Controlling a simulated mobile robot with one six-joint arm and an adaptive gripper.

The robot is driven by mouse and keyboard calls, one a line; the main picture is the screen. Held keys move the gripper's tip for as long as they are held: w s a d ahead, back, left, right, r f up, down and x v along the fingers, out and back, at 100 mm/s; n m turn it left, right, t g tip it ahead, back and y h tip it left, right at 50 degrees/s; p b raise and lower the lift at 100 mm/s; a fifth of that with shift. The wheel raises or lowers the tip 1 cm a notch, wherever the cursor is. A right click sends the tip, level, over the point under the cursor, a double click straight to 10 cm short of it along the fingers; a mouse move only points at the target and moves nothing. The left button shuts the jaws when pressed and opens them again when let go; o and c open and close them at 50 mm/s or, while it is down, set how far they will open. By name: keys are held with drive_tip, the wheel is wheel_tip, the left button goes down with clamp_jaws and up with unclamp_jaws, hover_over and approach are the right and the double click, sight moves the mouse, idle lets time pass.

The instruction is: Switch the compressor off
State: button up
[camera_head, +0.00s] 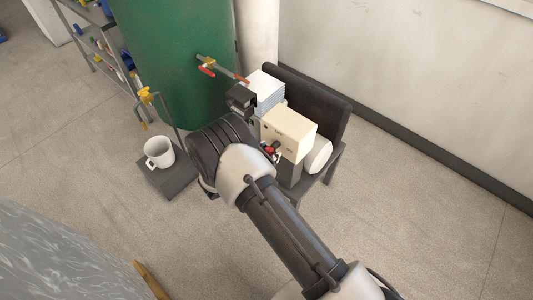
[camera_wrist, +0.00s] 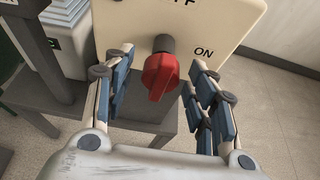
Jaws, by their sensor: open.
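The compressor's cream control box (camera_head: 290,132) stands on a dark stand by the wall in the head view. In the wrist view the box (camera_wrist: 220,20) shows a red rotary knob (camera_wrist: 160,75) on a dark shaft. The word ON is printed to the right of the knob, and part of another label, ending in F, shows above it. My gripper (camera_wrist: 158,95) is open, with one finger on each side of the knob and gaps visible between. In the head view a bit of the red knob (camera_head: 270,150) shows; my wrist hides most of the gripper.
A white mug (camera_head: 159,152) stands on a grey block at left. The floor at right is clear.

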drive_tip(key=v, duration=1.2)
drive_tip(key=shift+r, duration=0.2)
drive_tip(key=s+d+r+m+g, duration=0.35)
drive_tip(key=d+r+m, duration=0.35)
drive_tip(key=d+r, duration=0.3)
drive_tip(key=s+d+r+m+g, duration=0.2)
drive_tip(key=d+r+m+g, duration=0.3)
drive_tip(key=d+r+m, duration=0.5)
drive_tip(key=s+d+r+m+t+y, duration=0.1)
drive_tip(key=s+r+m+y, duration=0.3)
drive_tip(key=s, duration=0.5)
drive_tip(key=s+d+r+m+t+y, duration=0.1)
drive_tip(key=s+d+r+m+y, duration=0.2)
drive_tip(key=s+r+m, duration=0.3)
drive_tip(key=s+r+y, duration=0.1)
drive_tip(key=s, duration=0.2)
drive_tip(key=shift+s+d+r+m, duration=0.2)
drive_tip(key=shift+s+d+m, duration=0.05)
drive_tip(key=shift+m, duration=0.15)
drive_tip(key=shift+s+a+m, duration=0.2)
drive_tip(key=shift+s+m, duration=0.1)
drive_tip(key=shift+m, duration=0.1)
drive_tip(key=shift+c, duration=0.3)
